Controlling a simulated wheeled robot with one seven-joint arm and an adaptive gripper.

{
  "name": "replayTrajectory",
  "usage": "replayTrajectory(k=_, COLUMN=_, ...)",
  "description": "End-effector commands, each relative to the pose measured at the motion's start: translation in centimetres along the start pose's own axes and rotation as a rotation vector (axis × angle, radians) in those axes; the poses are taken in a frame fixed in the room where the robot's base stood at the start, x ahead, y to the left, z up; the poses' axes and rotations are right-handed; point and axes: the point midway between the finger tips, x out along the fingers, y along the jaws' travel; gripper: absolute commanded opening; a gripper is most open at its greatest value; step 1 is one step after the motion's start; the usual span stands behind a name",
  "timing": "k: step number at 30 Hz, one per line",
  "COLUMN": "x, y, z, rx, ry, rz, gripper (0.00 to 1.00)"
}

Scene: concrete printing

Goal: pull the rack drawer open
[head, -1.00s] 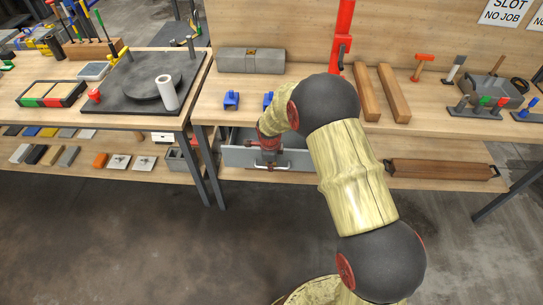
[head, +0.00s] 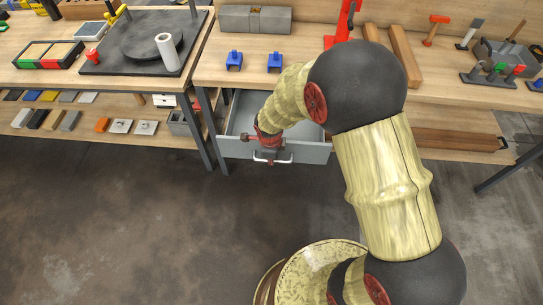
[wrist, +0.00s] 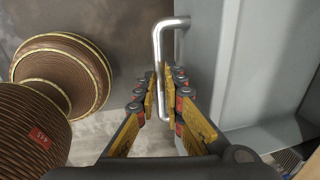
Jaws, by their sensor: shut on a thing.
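The rack drawer (head: 307,149) is a grey box under the right workbench. It stands pulled out past the bench's front edge, and part of its open inside shows behind my arm. Its silver bar handle (head: 285,161) is on the front face. My gripper (head: 270,158) is at the handle, with the arm reaching down over the drawer. In the wrist view my gripper (wrist: 164,95) has its yellow-padded fingers on both sides of the handle (wrist: 157,40), shut on it. The grey drawer front (wrist: 210,70) is just to the right of the fingers.
The right workbench top (head: 225,85) holds two blue blocks, wooden bars and tools. A table leg (head: 222,150) stands just left of the drawer. A left bench (head: 60,85) carries a dark plate with a white cylinder. The concrete floor (head: 120,230) in front is clear.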

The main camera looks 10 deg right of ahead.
Motion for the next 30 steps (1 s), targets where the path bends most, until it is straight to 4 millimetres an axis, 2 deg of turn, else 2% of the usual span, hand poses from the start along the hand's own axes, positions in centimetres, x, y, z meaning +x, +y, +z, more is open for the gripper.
replayTrajectory(k=4, x=0.0, y=0.0, z=0.0, rx=0.000, ry=0.000, rz=0.000, gripper=0.00)
replayTrajectory(k=5, x=0.0, y=0.0, z=0.0, rx=0.000, ry=0.000, rz=0.000, gripper=0.11)
replayTrajectory(k=14, x=0.0, y=0.0, z=0.0, rx=0.000, ry=0.000, rz=0.000, gripper=0.28)
replayTrajectory(k=24, x=-0.2, y=-0.1, z=0.0, rx=0.000, ry=0.000, rz=-0.001, gripper=0.28)
replayTrajectory(k=30, x=-2.7, y=-0.2, z=0.1, rx=-0.001, ry=-0.002, rz=-0.004, gripper=0.28)
